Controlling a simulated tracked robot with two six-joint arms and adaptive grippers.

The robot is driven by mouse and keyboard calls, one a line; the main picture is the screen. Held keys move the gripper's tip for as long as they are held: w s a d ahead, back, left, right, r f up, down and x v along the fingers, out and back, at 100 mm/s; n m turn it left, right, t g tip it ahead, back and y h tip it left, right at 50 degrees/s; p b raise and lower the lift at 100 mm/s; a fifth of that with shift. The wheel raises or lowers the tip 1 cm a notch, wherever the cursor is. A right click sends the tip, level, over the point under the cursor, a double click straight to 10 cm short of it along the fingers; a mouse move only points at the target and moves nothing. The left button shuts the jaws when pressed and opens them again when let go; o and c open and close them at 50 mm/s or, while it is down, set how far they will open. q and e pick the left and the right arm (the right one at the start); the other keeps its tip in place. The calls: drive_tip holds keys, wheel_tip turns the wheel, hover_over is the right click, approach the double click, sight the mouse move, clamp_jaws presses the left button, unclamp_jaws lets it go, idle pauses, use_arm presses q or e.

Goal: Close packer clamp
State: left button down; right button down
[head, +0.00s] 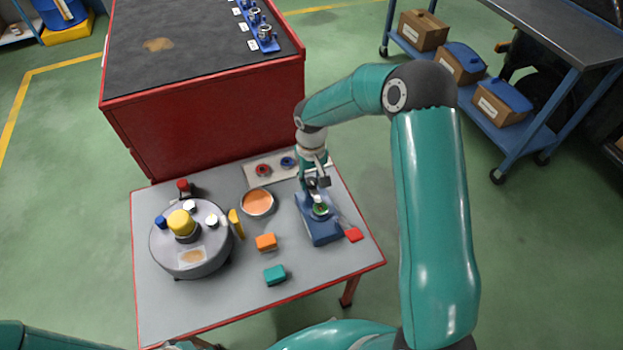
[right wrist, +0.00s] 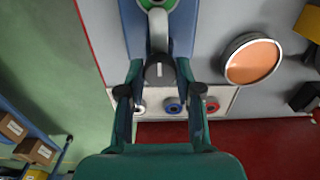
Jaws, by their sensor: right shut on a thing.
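The packer clamp (head: 322,229) has a blue base on the small grey table. A green part sits on its top, and a rod with a red end (head: 354,234) sticks out low to the right. My right gripper (head: 317,182) reaches down at the clamp's far end. In the right wrist view, the two fingers of my right gripper (right wrist: 159,93) stand either side of the clamp's grey arm (right wrist: 158,45) with its dark rounded end, and are shut on it. The fingers partly hide this arm in the head view. Only a link of my left arm shows at bottom left.
The small table (head: 160,315) also holds a round grey unit (head: 192,257), an orange-filled dish (head: 258,203), an orange block (head: 266,242), a teal block (head: 275,275) and a pale plate with rings (head: 276,177). A red cabinet (head: 215,120) stands behind; a blue cart (head: 545,135) stands right.

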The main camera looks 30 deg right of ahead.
sight(311, 181)
drive_tip(key=c, duration=0.8)
unclamp_jaws()
drive_tip(key=shift+o, duration=0.2)
wheel_tip(311, 181, up, 12)
